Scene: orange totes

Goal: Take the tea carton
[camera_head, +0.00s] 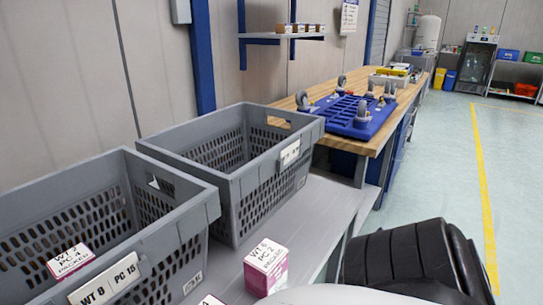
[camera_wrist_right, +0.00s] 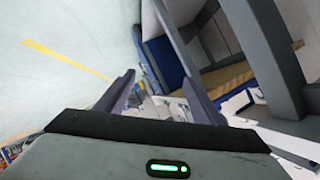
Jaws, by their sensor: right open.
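A white and magenta carton (camera_head: 265,270) marked WT 6 PC 2 stands upright on the grey table in front of the crates, in the head view. A similar carton (camera_head: 69,262) shows at the left grey crate, and part of another (camera_head: 211,299) shows at the bottom edge. I cannot tell from the print which one holds tea. My right gripper (camera_wrist_right: 159,77) is open and empty in the right wrist view, with its fingers spread above floor and bench parts. No carton shows between its fingers. My left gripper is not in view.
Two grey perforated crates stand side by side on the grey table, the left one (camera_head: 180,233) labelled WT 8 PC 15 and the right one (camera_head: 272,182) behind it. A wooden bench (camera_head: 378,140) holds a blue wheeled frame (camera_head: 352,114). Open floor (camera_head: 440,180) lies to the right.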

